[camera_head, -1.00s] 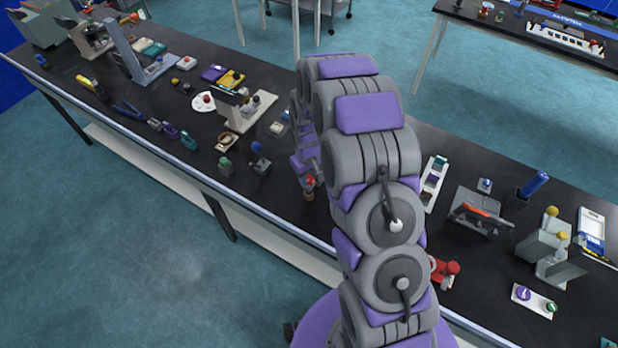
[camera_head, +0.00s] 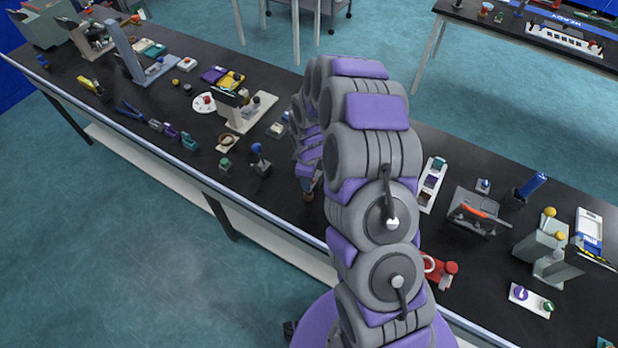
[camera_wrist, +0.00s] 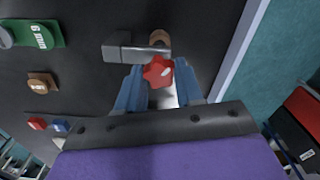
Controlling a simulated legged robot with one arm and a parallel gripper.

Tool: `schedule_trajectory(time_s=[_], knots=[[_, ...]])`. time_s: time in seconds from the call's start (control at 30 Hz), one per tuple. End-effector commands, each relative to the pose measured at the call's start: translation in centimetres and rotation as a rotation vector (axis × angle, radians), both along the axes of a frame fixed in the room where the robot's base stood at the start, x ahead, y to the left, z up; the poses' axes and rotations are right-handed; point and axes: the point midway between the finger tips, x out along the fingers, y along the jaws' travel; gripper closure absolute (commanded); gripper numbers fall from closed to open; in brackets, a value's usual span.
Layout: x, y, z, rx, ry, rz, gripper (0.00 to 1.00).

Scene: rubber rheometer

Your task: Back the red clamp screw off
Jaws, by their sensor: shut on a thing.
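The red clamp screw (camera_wrist: 158,72) has a lobed red head and shows in the upper middle of the wrist view. My gripper (camera_wrist: 159,84) has its two blue fingers on either side of this head and is shut on it. A grey metal block (camera_wrist: 122,49) and a round brown part (camera_wrist: 159,39) sit just beyond the screw. The screw's shank and thread are hidden. In the head view my arm covers most of the gripper and the screw head.
A green block (camera_wrist: 33,36) and a small brown block (camera_wrist: 41,84) lie to the left in the wrist view. The black bench's pale edge (camera_wrist: 240,45) is to the right. A red device (camera_head: 440,269) and a blue-knobbed stand (camera_head: 260,160) flank my arm in the head view.

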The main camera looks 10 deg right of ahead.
Motion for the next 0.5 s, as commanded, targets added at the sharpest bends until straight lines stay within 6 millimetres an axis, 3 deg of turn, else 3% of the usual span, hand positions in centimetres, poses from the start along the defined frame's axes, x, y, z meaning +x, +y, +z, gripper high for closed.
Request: schedule_trajectory(time_s=[0.3,0.5], knots=[[-0.07,0.00,-0.05,0.000,0.002,0.023,0.94],[-0.13,0.06,0.08,0.002,0.003,0.248,0.94]])
